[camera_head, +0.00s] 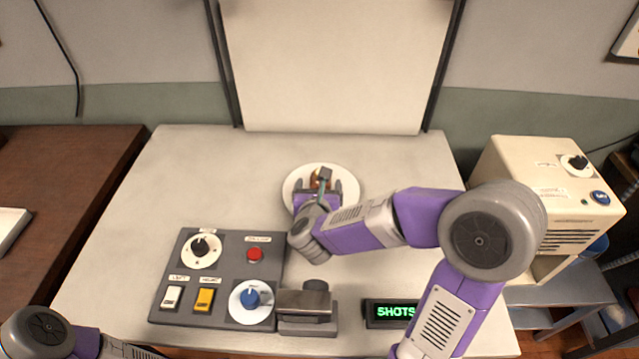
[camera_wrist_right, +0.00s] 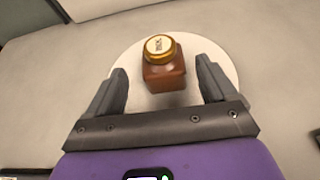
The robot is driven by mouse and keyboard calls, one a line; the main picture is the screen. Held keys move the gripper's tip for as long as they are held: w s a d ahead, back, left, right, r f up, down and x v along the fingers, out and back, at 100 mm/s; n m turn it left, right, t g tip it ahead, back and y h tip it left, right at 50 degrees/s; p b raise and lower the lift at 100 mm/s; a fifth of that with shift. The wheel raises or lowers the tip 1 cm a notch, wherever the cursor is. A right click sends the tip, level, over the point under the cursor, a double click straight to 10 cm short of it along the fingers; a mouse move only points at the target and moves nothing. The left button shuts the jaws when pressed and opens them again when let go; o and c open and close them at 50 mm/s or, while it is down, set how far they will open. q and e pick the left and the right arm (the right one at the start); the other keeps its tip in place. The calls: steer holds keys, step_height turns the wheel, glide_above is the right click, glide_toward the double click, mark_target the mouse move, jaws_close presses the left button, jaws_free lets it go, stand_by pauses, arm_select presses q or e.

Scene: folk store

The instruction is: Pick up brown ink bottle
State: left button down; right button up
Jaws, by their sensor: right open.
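The brown ink bottle (camera_head: 316,178) stands on a round white plate (camera_head: 346,177) on the table, partly hidden by my right gripper in the head view. In the right wrist view the brown ink bottle (camera_wrist_right: 165,76) shows a square brown body and a gold cap with a pale label on top. My right gripper (camera_head: 321,184) is open, with its two fingers (camera_wrist_right: 161,75) to the left and right of the bottle. A gap shows on each side between finger and bottle. My left arm shows at the lower left of the head view, but its gripper is out of frame.
A grey control panel (camera_head: 222,253) with knobs and buttons lies on the table's left front. A grey device (camera_head: 306,304) and a "SHOTS" display (camera_head: 390,311) are at the front edge. A cream box (camera_head: 545,165) stands at right. The pale board (camera_head: 335,70) rises behind.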

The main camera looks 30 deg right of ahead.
steer(key=x, duration=0.4)
steer(key=shift+s+d+f+b, duration=0.15)
steer(key=shift+s+f+b, duration=0.15)
steer(key=shift+f+b, duration=0.1)
steer(key=shift+w+d, duration=0.1)
steer(key=shift+w, duration=0.15)
steer(key=shift+c, duration=0.3)
steer(key=shift+r, duration=0.1)
steer(key=c, duration=1.1)
